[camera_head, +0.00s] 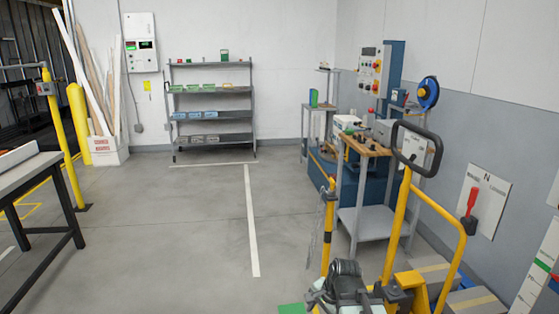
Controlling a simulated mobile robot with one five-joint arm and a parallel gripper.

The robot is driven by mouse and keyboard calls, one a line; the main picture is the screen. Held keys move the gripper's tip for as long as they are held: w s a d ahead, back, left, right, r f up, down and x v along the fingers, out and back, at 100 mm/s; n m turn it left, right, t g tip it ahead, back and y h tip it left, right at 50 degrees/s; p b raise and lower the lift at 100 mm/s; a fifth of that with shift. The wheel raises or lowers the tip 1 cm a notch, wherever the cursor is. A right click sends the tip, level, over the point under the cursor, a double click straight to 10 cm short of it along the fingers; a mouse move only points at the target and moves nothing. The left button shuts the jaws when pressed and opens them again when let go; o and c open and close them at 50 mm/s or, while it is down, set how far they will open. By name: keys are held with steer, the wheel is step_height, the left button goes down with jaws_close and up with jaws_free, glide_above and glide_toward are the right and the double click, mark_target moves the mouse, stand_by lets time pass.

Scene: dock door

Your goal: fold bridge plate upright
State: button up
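I cannot make out a bridge plate anywhere in the head view. A dark grey and black mechanism (343,285) shows at the bottom edge, right of centre. It may be part of my arm, but I cannot be sure. No gripper fingers can be told apart there, so whether my gripper is open, shut or holding anything does not show.
A yellow hand truck with a black loop handle (416,147) stands close at the lower right, near a yellow post (328,232). A workbench (380,222) lies behind it, a shelf rack (212,108) at the back, a table (28,168) at left. The middle floor is clear.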

steer(key=s+d+f+n+g+h, duration=0.1)
steer(key=s+d+n+g+h, duration=0.15)
steer(key=s+d+n, duration=0.55)
steer(key=w+a+r+n+p, duration=0.2)
steer(key=a+r+p, duration=0.1)
steer(key=r+p, duration=1.7)
steer(key=shift+w+r, duration=0.15)
steer(key=shift+r, duration=0.05)
steer(key=shift+a, duration=0.1)
